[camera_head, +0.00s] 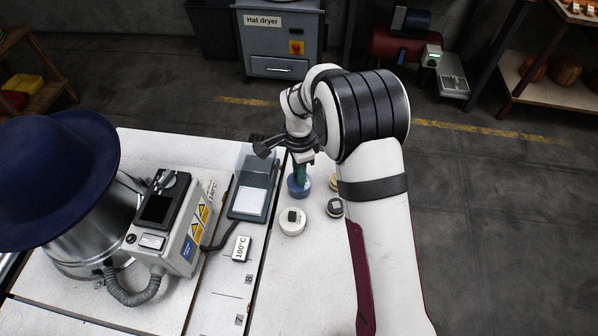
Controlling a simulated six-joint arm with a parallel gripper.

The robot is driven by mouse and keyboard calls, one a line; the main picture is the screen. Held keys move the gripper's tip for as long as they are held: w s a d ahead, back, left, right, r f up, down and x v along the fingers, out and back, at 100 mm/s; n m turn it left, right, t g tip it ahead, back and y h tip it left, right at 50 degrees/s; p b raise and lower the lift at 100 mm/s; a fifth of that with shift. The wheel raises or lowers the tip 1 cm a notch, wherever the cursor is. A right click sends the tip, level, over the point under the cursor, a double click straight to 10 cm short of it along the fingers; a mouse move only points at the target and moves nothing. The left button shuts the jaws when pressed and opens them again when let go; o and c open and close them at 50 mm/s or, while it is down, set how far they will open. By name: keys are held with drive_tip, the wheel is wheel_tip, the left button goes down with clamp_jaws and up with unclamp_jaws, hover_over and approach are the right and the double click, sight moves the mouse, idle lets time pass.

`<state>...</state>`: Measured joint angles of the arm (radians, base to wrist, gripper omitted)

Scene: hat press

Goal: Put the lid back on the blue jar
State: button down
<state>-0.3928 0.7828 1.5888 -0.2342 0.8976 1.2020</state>
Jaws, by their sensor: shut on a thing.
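The blue jar (297,190) stands on the white table, just left of my arm. My gripper (301,178) points down right over the jar. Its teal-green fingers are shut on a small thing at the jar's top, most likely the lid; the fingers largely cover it. I cannot tell whether the lid touches the rim or is seated level.
A white round jar (292,226) with a dark knob stands in front. A dark round jar (335,208) and a partly hidden yellowish one (334,184) are to the right. A grey device (252,188) and a control box (165,222) stand left, beside a blue hat (60,175).

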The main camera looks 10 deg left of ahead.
drive_tip(key=shift+c, duration=1.1)
unclamp_jaws()
drive_tip(key=shift+r, duration=0.1)
drive_tip(key=shift+r, duration=3.45)
clamp_jaws()
